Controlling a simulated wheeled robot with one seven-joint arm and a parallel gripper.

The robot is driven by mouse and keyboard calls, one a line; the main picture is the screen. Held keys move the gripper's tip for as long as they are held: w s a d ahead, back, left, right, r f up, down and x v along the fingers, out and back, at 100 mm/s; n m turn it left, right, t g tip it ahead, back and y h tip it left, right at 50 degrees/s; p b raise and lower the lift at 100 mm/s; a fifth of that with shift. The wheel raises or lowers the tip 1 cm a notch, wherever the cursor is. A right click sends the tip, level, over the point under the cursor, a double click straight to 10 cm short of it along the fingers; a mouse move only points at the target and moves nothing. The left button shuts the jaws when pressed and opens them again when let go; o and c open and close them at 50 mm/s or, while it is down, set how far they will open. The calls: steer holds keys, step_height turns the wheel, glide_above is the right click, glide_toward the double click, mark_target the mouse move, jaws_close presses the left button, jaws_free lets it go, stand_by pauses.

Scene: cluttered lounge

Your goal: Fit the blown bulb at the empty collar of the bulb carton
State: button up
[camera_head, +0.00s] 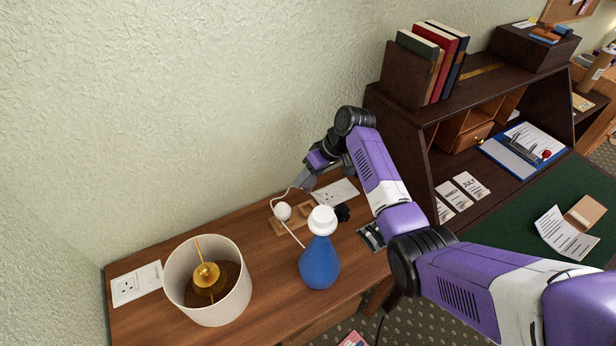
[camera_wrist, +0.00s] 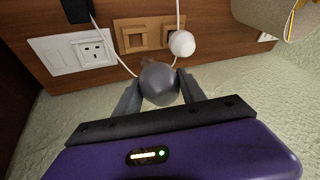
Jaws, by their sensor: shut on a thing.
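My gripper (camera_wrist: 160,88) is shut on a dark grey rounded bulb (camera_wrist: 158,84), the blown bulb, which hides the space right behind it in the wrist view. The bulb carton (camera_wrist: 150,22) is a low tan wooden piece with two square collars. Its left collar in the wrist view (camera_wrist: 133,38) looks empty; a white bulb (camera_wrist: 182,43) sits at the right one. In the head view the carton (camera_head: 293,222) lies on the wooden top by the wall, with the white bulb (camera_head: 282,211) on it. My gripper (camera_head: 304,181) is above and behind it, apart from it.
A blue lamp base (camera_head: 319,265) with a white top stands in front of the carton. An open lampshade (camera_head: 208,310) is at left. A socket plate (camera_head: 336,192) with a black plug (camera_head: 342,212) lies to the right. A white cord runs close to the carton. A dark desk hutch (camera_head: 405,122) stands at right.

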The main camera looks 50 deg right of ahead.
steer(key=shift+f+b, duration=3.5)
steer(key=shift+f, duration=1.65)
steer(key=o, duration=1.4)
steer(key=shift+r, duration=0.1)
steer(key=v, duration=0.7)
steer(key=shift+r, duration=0.35)
steer(key=shift+s+d, duration=0.1)
steer(key=shift+s, duration=0.05)
